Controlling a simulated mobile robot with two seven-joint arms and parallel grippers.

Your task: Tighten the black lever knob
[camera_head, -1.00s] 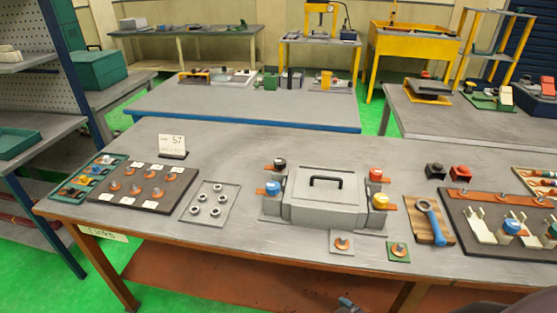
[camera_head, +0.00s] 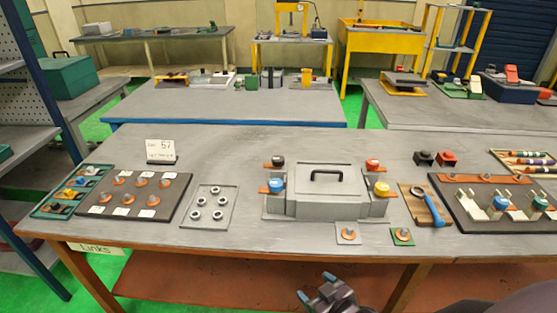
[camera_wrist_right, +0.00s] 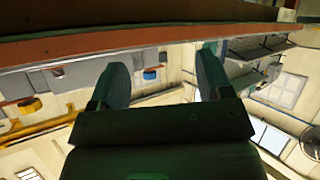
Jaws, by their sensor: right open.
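The grey terminal box (camera_head: 326,186) with a black handle stands in the middle of the workbench. The black knob (camera_head: 278,160) sits at its upper left, above the blue knob (camera_head: 277,185). The red knob (camera_head: 372,165) and yellow knob (camera_head: 381,188) are on its right side. My right gripper (camera_head: 315,287) is low in front of the bench's front edge, open and empty, well apart from the black knob. Its two spread fingers also show in the right wrist view (camera_wrist_right: 161,80). My left gripper is not in view.
A dark board with orange-ringed posts (camera_head: 100,212) and a plate of metal nuts (camera_head: 236,190) lie left of the box. The bench's front edge (camera_head: 230,258) lies between my gripper and the box.

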